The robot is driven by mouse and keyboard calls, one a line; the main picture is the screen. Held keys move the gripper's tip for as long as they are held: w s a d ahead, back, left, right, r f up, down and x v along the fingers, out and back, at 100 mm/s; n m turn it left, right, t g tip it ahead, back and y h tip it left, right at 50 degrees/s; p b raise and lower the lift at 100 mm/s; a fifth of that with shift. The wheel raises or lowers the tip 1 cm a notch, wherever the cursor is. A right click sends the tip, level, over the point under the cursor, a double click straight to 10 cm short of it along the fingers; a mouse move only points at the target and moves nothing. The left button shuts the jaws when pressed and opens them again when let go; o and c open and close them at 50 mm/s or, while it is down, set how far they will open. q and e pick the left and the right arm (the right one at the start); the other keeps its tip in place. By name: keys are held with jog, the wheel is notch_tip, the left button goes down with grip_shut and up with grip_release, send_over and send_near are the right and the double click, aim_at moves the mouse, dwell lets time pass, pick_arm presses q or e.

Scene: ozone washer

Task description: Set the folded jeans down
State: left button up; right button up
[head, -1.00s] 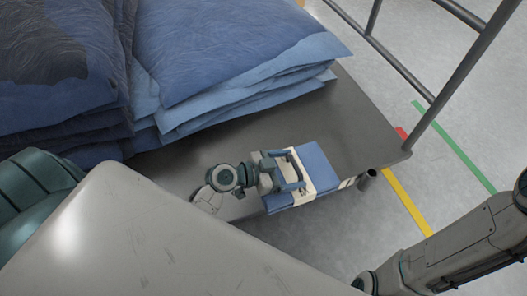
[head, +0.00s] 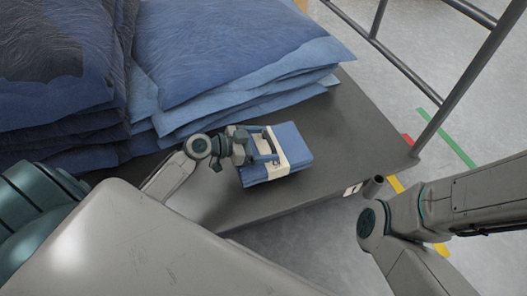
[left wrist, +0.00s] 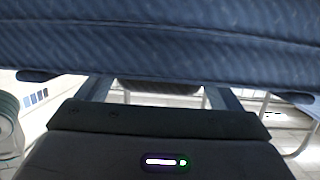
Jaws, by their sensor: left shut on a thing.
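The folded jeans (head: 285,148) are a small blue bundle with a pale band around it, in the middle of the head view. My left gripper (head: 266,146) is shut on them at their left part. The bundle is over the grey cart deck (head: 335,125), near its front edge; I cannot tell whether it touches the deck. In the left wrist view the blue denim (left wrist: 160,40) fills the top, close to the camera. My right arm shows at the right of the head view, but its gripper is out of frame.
Large stacks of folded blue jeans (head: 225,50) cover the deck's back and left. Bare deck lies right of the bundle. Grey floor has coloured tape.

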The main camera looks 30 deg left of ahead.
aim_at(258, 151)
pick_arm(q)
notch_tip(258, 151, down, 3)
jog(key=shift+r+b, duration=0.2)
jog(key=shift+b, duration=0.6)
jog(key=shift+f, duration=0.4)
jog(key=shift+r, duration=0.1)
